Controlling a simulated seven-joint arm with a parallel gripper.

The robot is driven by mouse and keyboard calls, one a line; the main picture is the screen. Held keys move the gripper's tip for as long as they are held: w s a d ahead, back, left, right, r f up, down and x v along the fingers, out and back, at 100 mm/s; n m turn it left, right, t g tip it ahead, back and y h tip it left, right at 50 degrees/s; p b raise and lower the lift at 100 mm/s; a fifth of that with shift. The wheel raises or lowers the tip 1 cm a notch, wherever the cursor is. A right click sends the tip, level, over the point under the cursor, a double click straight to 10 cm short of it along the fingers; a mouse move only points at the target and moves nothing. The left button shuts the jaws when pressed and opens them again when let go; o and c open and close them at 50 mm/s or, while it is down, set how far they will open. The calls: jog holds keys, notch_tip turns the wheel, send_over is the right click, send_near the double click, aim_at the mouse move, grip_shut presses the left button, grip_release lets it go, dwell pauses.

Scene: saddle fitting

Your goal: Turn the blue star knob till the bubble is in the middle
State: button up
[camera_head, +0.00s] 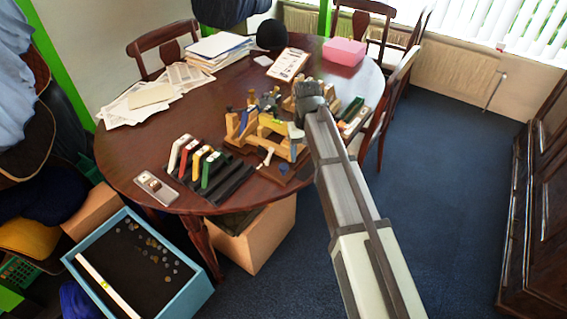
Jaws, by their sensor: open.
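A wooden fixture (245,128) with upright posts stands near the middle of the round table. A small yellow-green piece (278,113), possibly the bubble vial, sits on it; the bubble is too small to make out. A blue-grey part (268,102) shows at the back of the fixture, but I cannot tell whether it is the blue star knob. My gripper (296,132) is at the fixture's right side, pointing down. It is small and partly merged with the fixture in this view. It is open, with nothing seen between its fingers. Contact with the fixture cannot be told.
A black rack (222,181) with several coloured handles stands at the front left. A small metal plate (157,188) lies near the left edge. Papers (180,78), a clipboard (289,65) and a pink box (344,51) are at the back. A blue-rimmed bin (195,291) stands below.

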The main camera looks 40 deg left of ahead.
jog(key=n, duration=0.1)
send_near(284, 166)
notch_tip(284, 166, down, 9)
jog(key=shift+s+r, duration=0.15)
dwell(0.7)
jog(key=c, duration=1)
jog(key=shift+c, duration=0.2)
